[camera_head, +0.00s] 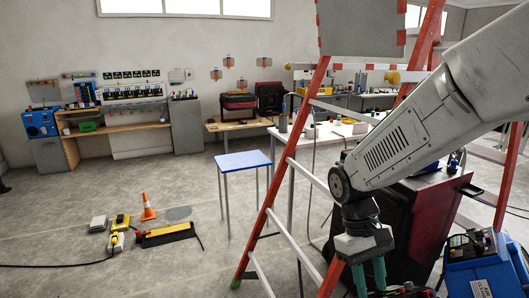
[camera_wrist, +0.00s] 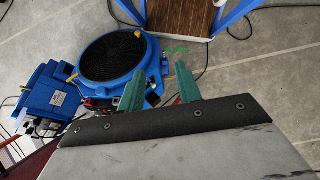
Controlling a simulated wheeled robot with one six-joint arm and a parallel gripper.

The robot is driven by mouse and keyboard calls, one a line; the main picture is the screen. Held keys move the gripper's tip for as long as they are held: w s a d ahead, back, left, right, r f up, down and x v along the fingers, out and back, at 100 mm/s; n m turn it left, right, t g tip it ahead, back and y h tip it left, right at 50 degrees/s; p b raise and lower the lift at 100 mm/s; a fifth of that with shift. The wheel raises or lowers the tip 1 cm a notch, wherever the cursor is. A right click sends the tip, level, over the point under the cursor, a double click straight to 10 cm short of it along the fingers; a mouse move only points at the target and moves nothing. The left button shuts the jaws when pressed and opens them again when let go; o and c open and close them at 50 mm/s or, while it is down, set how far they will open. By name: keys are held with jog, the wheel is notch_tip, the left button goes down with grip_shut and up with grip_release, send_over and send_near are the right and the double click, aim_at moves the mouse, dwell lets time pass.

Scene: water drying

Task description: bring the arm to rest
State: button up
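My arm reaches in from the right of the head view, with its wrist bent downward. My gripper (camera_head: 370,284) points down at the lower right, in front of the red ladder's side. Its two green fingers are apart with nothing held between them. The wrist view also shows the open gripper (camera_wrist: 158,72), with floor and the edge of a blue round fan behind the gap. How far the fingers are from the things below cannot be told.
A red stepladder (camera_head: 283,172) stands close beside my arm. A blue machine (camera_head: 484,268) is at the lower right. A blue fan (camera_wrist: 110,58) shows below the gripper. The left foreground floor is mostly clear.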

jog(key=s+d+r+m+t+y, duration=0.1)
jog(key=s+d+r+m+t, duration=0.1)
jog(key=s+r, duration=0.4)
jog(key=s+d+r+m+t+y, duration=0.1)
jog(key=s+d+r+t, duration=0.2)
jog(key=s+r, duration=0.3)
jog(key=shift+s+r+m+t, duration=0.4)
jog(key=shift+s+t, duration=0.3)
jog(key=shift+s, duration=0.4)
jog(key=shift+o, duration=0.3)
